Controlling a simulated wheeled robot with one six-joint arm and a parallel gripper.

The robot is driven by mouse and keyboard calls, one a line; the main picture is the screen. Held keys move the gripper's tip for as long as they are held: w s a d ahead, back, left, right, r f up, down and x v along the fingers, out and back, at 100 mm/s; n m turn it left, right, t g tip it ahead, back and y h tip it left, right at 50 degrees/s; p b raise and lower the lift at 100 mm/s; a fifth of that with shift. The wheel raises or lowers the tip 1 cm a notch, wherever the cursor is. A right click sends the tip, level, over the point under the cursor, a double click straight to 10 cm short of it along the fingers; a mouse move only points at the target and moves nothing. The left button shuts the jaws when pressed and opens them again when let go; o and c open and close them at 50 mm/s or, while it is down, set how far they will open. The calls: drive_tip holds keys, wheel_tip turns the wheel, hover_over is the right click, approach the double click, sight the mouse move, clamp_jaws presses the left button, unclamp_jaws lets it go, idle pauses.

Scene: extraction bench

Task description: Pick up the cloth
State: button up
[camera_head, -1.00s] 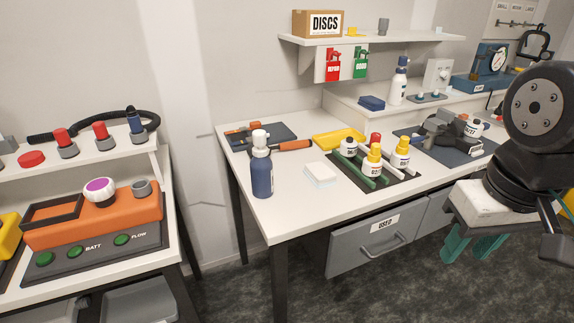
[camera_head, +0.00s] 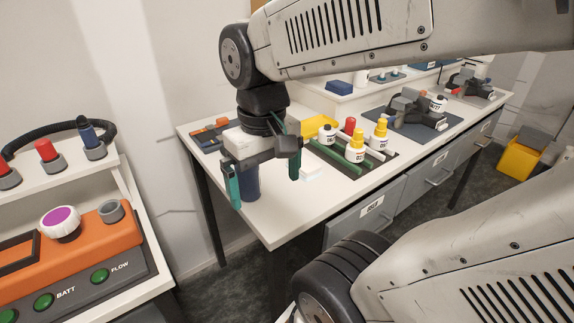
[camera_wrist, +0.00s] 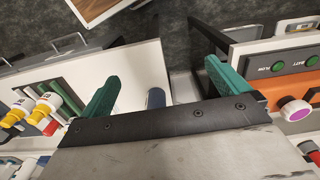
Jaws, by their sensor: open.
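Nothing is held between the fingers. In the wrist view the gripper (camera_wrist: 160,76) is spread wide. I cannot make out the cloth there; a finger may hide it.
A rack with several bottles (camera_head: 355,150) stands right of the cloth. An orange device (camera_head: 95,235) sits on the left bench. Grey drawers (camera_head: 363,215) hang beneath.

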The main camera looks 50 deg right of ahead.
drive_tip(key=w+d+f+m+g, duration=0.1)
drive_tip(key=w+d+m, duration=0.2)
drive_tip(key=d, duration=0.2)
drive_tip(key=w+d+f+m, duration=0.2)
drive_tip(key=d+m, duration=0.2)
drive_tip(key=d, duration=0.2)
drive_tip(key=m, duration=0.8)
hover_over(304, 161)
drive_tip(key=s+a, duration=0.2)
wheel_tip(304, 161, down, 4)
drive_tip(key=shift+r+y, duration=0.1)
drive_tip(key=shift+y, duration=0.2)
drive_tip(key=shift+w+d+r+m+t, duration=0.2)
drive_tip(key=shift+w+d+m, duration=0.2)
drive_tip(key=shift+m, duration=0.2)
drive_tip(key=shift+w+d+r+m+t, duration=0.2)
drive_tip(key=shift+w+d+m, duration=0.2)
drive_tip(key=shift+m, duration=0.2)
drive_tip(key=shift+f+m, duration=0.1)
drive_tip(key=shift+m, duration=0.2)
drive_tip(key=shift+f, duration=0.25)
drive_tip(key=f, duration=0.7)
drive_tip(key=shift+w+d+f, duration=0.1)
drive_tip(key=shift+w+d, duration=0.05)
drive_tip(key=shift+d, duration=0.05)
drive_tip(key=shift+c, duration=0.3)
